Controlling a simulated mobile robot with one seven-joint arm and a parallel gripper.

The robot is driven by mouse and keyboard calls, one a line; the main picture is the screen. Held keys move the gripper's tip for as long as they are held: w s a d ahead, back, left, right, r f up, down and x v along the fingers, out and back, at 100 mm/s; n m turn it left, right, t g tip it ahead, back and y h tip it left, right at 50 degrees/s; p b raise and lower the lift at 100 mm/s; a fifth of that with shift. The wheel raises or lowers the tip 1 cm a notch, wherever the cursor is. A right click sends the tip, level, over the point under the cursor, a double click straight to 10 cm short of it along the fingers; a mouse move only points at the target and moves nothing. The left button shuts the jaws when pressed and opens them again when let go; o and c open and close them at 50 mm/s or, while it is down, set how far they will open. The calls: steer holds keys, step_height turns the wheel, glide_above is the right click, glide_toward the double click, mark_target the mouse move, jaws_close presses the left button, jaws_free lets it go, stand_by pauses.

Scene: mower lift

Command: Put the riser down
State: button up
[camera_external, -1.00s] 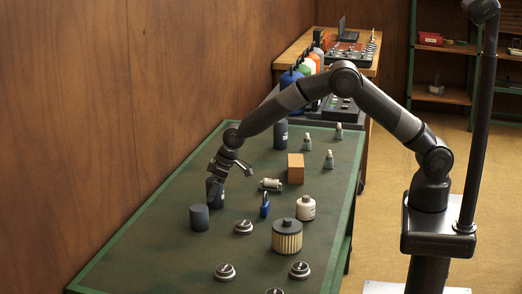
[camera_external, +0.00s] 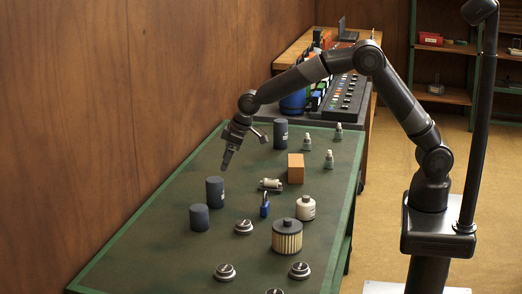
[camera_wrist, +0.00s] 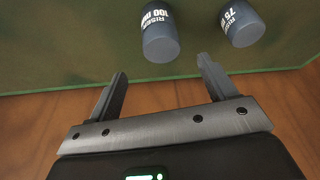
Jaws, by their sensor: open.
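The dark grey riser marked 100 (camera_external: 215,191) stands upright on the green table, near its left edge. It also shows in the wrist view (camera_wrist: 160,36), beyond the finger tips. A shorter dark riser marked 75 (camera_external: 199,218) stands in front of it and shows in the wrist view (camera_wrist: 241,24). A third dark cylinder (camera_external: 280,134) stands at the table's far end. My gripper (camera_external: 226,162) is above and slightly right of the 100 riser, apart from it. In the wrist view my gripper (camera_wrist: 163,68) is open with nothing between its fingers.
The green table (camera_external: 140,249) also holds an orange-brown block (camera_external: 295,168), a white bottle (camera_external: 306,208), a ribbed filter (camera_external: 287,237), a blue item (camera_external: 265,206) and several metal discs. A wooden wall (camera_external: 70,110) runs along the left. A dark tray (camera_external: 345,97) lies beyond the table.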

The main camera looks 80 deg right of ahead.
steer(key=s+d+r+m, duration=0.1)
steer(key=s+d+r, duration=0.3)
steer(key=s+r, duration=0.5)
steer(key=s+d+r, duration=0.4)
steer(key=s+r, duration=0.3)
steer(key=s, duration=0.5)
steer(key=s+d+f, duration=0.1)
steer(key=s+d, duration=0.1)
steer(key=s, duration=1)
steer(key=s+d+f+m+t+h, duration=0.1)
steer(key=s+d, duration=0.2)
steer(key=s, duration=0.9)
steer(key=shift+s+m, duration=0.2)
steer(key=shift+m, duration=0.1)
steer(key=shift+o, duration=0.4)
steer(key=shift+w, duration=0.1)
